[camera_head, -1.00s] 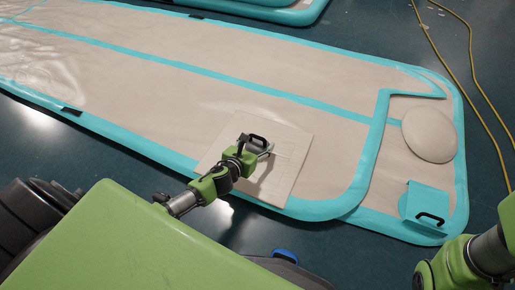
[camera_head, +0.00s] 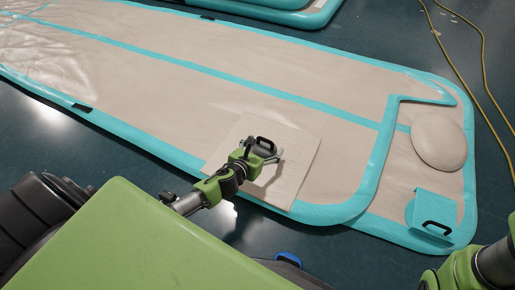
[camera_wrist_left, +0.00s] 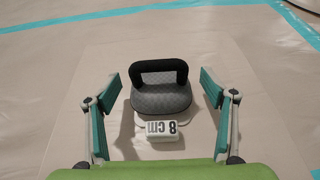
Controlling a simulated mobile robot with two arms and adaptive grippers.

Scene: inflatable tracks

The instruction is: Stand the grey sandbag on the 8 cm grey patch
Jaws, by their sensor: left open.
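The grey sandbag (camera_wrist_left: 161,97) with its black loop handle (camera_wrist_left: 160,66) stands upright in the left wrist view. A small white block marked "8 cm" (camera_wrist_left: 161,132), its lettering upside down, is at the sandbag's near side. A pale rim shows under the sandbag; the grey patch itself is mostly hidden, so I cannot tell how well the bag is centred. My left gripper (camera_wrist_left: 159,112) is open, with one finger on each side of the sandbag and gaps between. In the head view the left gripper (camera_head: 262,160) is at the sandbag's handle (camera_head: 265,142). My right gripper is out of view.
A pale square board (camera_head: 297,150) lies under the sandbag area on the beige and turquoise inflatable track (camera_head: 200,95). To the right are a beige cushion (camera_head: 439,143) and a turquoise flap with a black handle (camera_head: 434,209). A yellow cable (camera_head: 480,90) crosses the floor.

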